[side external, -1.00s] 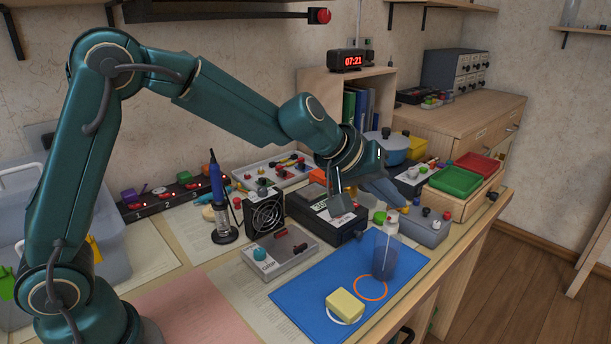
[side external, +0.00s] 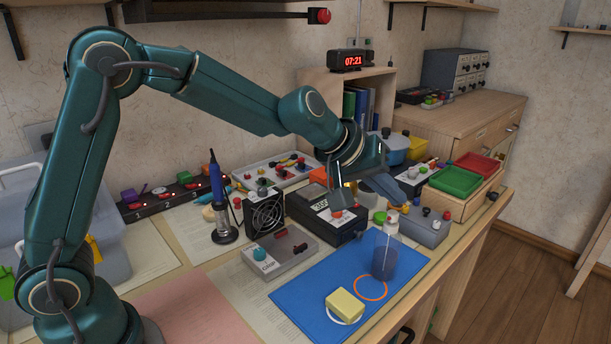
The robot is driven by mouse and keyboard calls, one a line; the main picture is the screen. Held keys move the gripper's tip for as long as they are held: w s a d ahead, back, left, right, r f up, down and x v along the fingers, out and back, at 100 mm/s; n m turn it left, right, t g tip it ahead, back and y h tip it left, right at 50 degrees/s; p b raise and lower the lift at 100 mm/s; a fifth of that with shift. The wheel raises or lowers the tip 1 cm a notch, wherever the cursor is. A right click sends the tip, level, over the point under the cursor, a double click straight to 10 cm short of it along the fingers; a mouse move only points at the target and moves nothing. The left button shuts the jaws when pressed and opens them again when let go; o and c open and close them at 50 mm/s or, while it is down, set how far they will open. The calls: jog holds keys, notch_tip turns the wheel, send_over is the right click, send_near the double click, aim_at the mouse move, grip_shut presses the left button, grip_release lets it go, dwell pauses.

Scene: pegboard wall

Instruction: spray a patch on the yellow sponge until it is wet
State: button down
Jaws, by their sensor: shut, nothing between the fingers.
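The yellow sponge (side external: 345,305) lies on the blue mat (side external: 302,292), over a white ring near the mat's front edge. No wet patch can be made out on its visible faces. A translucent blue spray bottle (side external: 384,257) with a pale top stands upright on the mat, at the back right of an orange ring (side external: 370,288). My gripper (side external: 345,198) is shut and empty. It is up and behind the bottle, in front of the black meter box in this view, apart from bottle and sponge.
Behind the mat stand a grey box with a teal knob (side external: 280,254), a black fan unit (side external: 264,215), a black meter box (side external: 325,216) and a grey button box (side external: 427,227). A soldering iron (side external: 219,195) stands at left. The mat's left part is clear.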

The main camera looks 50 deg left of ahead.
jog(key=shift+r, duration=2.5)
jog(key=s+a+r+m+t, duration=0.1)
jog(key=s+a+r, duration=0.15)
jog(key=s, duration=0.25)
jog(key=s+a+r, duration=0.1)
jog(key=s+r, duration=0.3)
jog(key=s, duration=0.1)
jog(key=s+a+f+m+g+y, duration=0.1)
jog(key=s+a+f+m+g, duration=0.1)
jog(key=s+f, duration=0.4)
jog(key=s+a+f+m+g+y, duration=0.1)
jog(key=s+f, duration=0.4)
jog(key=s, duration=0.6)
jog(key=shift+s+a+f+m+g+y, duration=0.2)
jog(key=shift+a+f+m+g+y, duration=0.2)
jog(key=shift+a+m+g, duration=0.25)
